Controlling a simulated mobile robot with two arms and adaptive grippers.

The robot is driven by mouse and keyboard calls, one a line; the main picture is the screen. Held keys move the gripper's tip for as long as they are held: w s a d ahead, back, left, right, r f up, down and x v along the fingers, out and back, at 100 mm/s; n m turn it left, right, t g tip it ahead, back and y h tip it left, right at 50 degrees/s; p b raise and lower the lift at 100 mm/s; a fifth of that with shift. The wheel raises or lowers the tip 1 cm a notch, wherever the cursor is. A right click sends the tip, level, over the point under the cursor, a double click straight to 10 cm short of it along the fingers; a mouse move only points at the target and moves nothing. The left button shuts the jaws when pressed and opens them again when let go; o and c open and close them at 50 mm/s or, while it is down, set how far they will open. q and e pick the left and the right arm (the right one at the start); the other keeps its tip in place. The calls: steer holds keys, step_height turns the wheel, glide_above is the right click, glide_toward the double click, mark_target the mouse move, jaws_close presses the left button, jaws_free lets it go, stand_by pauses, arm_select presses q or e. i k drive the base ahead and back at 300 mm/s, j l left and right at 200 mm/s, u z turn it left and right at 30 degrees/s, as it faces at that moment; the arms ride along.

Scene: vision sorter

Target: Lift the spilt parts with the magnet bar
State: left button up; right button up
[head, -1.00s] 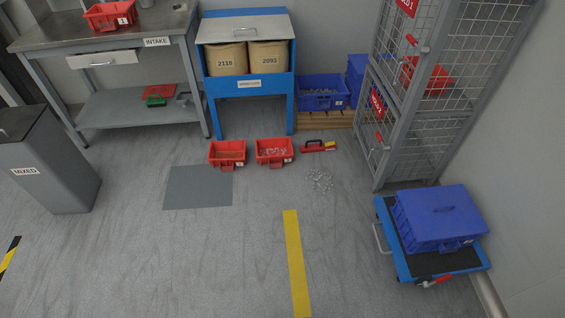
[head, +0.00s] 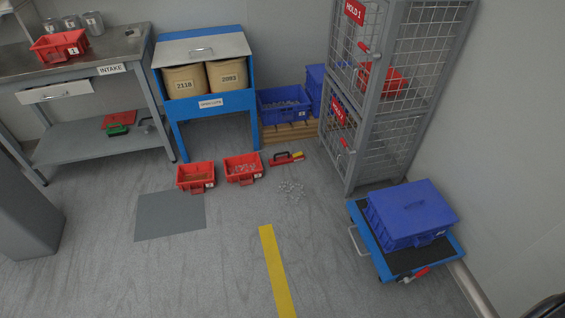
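The spilt parts (head: 291,189) lie as a loose scatter of small pale metal pieces on the grey floor. The magnet bar (head: 287,159), red with a black handle and a yellow patch at its right end, lies on the floor just behind them. It is apart from the scatter. A red bin holding similar small parts (head: 243,168) stands left of the bar. Another red bin (head: 196,177) stands farther left, with no pale parts seen in it. Neither gripper can be made out in the head view.
A blue trolley (head: 360,213) carrying a lidded blue crate (head: 411,214) stands at the right, by the wire cage (head: 390,95). A blue stand (head: 178,141) with two sacks is behind the bins. The intake bench (head: 92,139) is at the left. The front floor is clear.

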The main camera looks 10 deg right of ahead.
mark_target(288, 158)
steer(key=i+j+z, duration=0.1)
steer(key=i, duration=0.45)
steer(key=i+j+z, duration=0.1)
steer(key=i, duration=0.5)
steer(key=i+j+z, duration=0.15)
steer(key=i, duration=0.4)
